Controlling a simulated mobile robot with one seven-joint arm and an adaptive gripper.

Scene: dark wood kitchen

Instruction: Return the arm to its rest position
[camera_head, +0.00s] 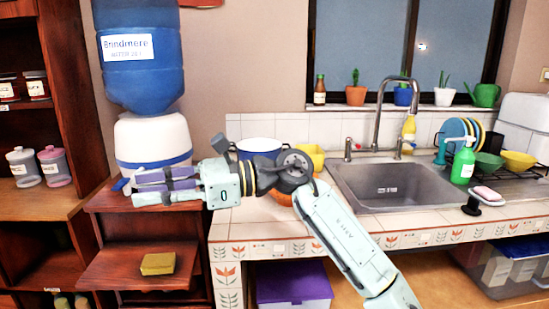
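My arm (345,235) reaches up from the bottom right over the counter's front edge, then bends left at a dark joint. My gripper (142,188) points left, in front of the water dispenser's white base (150,140) and the wooden stand. Its pale fingers with purple parts lie close together, seen from the side. I see no object clearly held, and whether the fingers are fully shut cannot be told.
A blue pot (258,146), a yellow container (311,154) and an orange bowl, mostly hidden, stand behind my arm. The sink (392,184) is to the right. A yellow sponge-like block (158,263) lies on the lower shelf. A purple-lidded box (292,282) sits under the counter.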

